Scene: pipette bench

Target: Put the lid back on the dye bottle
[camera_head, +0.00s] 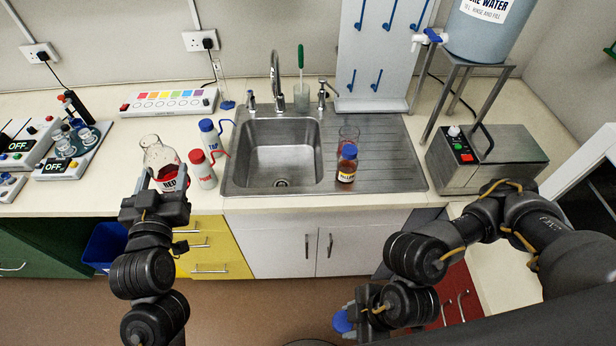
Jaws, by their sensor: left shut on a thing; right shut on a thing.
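The dye bottle (158,157) is clear glass with red liquid and a label reading RED. Its mouth is open, with no lid on it. My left gripper (164,182) is shut on the bottle near the counter's front edge, one finger on each side. The bottle looks upright; I cannot tell whether its base touches the counter. A blue lid (342,322) is at my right gripper (350,315), low in front of the cabinets and well to the right of the bottle. The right gripper is shut on the lid, and its fingers are mostly hidden.
Wash bottles with a blue top (208,137) and a red top (202,172) stand just right of the dye bottle. A blue-capped brown bottle (346,168) and a glass beaker (349,134) stand on the sink's drainboard (385,150). A water bath (480,165) is at the right.

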